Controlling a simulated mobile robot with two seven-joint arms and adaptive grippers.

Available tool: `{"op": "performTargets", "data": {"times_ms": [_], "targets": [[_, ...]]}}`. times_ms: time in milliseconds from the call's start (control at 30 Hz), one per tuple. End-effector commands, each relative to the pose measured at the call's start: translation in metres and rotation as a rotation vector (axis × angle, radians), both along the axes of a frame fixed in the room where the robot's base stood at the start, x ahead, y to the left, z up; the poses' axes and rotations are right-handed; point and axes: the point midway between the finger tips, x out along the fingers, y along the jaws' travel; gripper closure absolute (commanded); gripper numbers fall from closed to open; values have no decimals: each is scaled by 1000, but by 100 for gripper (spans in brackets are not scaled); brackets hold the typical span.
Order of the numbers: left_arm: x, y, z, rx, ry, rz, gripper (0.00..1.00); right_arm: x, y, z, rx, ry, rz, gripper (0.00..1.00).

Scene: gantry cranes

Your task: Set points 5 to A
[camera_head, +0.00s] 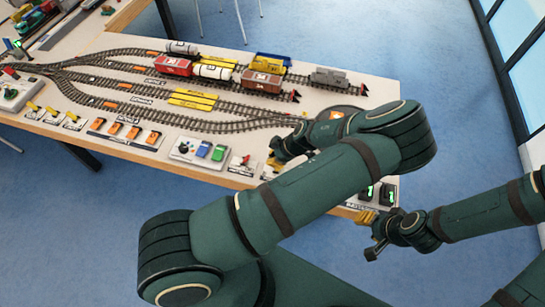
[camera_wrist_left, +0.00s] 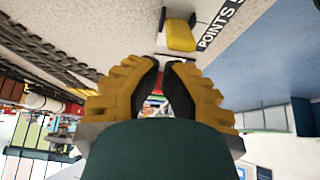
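A yellow lever (camera_wrist_left: 181,36) stands out from a pale panel beside a black label (camera_wrist_left: 220,25) reading POINTS and a cut-off number that looks like 5, in the left wrist view. My left gripper (camera_wrist_left: 162,64) has its yellow fingers with black pads brought together at the tips, with nothing between them. The lever is just beyond the tips, slightly right, apart from them. In the head view my left gripper (camera_head: 278,156) is over the front of the table; the lever is hard to separate from it there.
A model railway table (camera_head: 320,95) carries tracks and several wagons, including a red wagon (camera_head: 173,66). Orange levers (camera_head: 115,128) and a panel with blue and green buttons (camera_head: 203,150) line the front edge. Lit green displays (camera_head: 388,192) sit near my right gripper.

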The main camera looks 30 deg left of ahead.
Motion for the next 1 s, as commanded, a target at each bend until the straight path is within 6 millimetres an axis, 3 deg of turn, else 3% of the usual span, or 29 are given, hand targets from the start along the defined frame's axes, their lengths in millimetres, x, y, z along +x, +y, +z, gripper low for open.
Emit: {"op": "performTargets", "data": {"times_ms": [500, 1000], "targets": [[0, 0, 16, -2, 0, -1, 100, 0, 0, 10, 0, -1, 0, 53], [0, 0, 18, -2, 1, 0, 100, 0, -1, 11, 2, 0, 0, 53]]}}
